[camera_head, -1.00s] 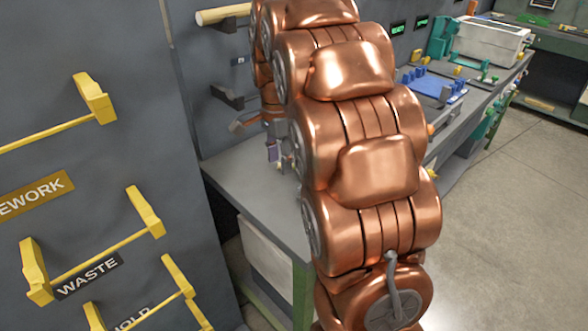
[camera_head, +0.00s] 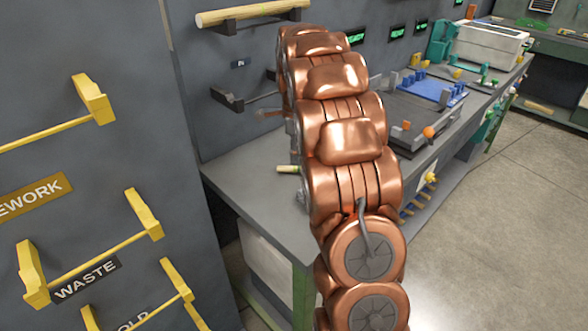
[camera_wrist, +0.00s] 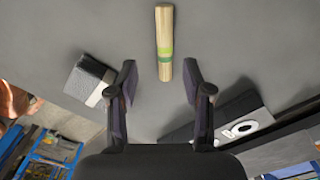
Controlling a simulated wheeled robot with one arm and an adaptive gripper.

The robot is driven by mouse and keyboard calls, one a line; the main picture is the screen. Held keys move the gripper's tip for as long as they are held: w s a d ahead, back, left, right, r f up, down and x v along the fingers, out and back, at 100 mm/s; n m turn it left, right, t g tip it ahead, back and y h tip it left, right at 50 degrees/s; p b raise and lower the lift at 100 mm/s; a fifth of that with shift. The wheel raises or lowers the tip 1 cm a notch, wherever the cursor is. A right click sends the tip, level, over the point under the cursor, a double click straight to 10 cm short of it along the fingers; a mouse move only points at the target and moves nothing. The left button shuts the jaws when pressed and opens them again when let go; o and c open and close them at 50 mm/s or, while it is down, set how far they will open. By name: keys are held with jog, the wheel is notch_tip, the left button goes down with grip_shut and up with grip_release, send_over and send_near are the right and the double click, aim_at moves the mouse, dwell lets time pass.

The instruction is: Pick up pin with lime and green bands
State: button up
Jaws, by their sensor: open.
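The pin (camera_wrist: 164,25) is a pale wooden rod with lime and green bands near its lower end in the wrist view. It lies on the grey bench surface. In the head view a short pale end of what looks like this pin (camera_head: 288,169) shows on the bench, left of my arm, the rest hidden behind it. My gripper (camera_wrist: 160,75) is open and empty. Its fingertips sit on either side of the pin's near, banded end, one left and one right; I cannot tell the height gap. In the head view my arm hides the gripper.
In the wrist view a black-and-white block (camera_wrist: 88,80) lies left of the fingers and a dark fixture (camera_wrist: 235,120) lies right. In the head view a long dowel (camera_head: 252,13) rests on wall hooks, and a blue fixture (camera_head: 432,88) stands farther along the bench.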

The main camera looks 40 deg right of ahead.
jog(key=f, duration=0.1)
jog(key=f+p, duration=0.1)
jog(key=f, duration=0.3)
jog(key=shift+w+d, duration=0.1)
jog(key=shift+w, duration=0.2)
grip_shut()
jog(key=shift+r, duration=0.1)
notch_tip(320, 180, up, 10)
jog(key=f+b, duration=0.1)
notch_tip(320, 180, up, 5)
jog(key=p, duration=0.4)
send_over(295, 167)
notch_tip(295, 167, down, 4)
jog(key=b, duration=0.4)
jog(key=shift+w+f+b, duration=0.1)
jog(key=shift+w+b, duration=0.05)
jog(key=shift+b, duration=0.15)
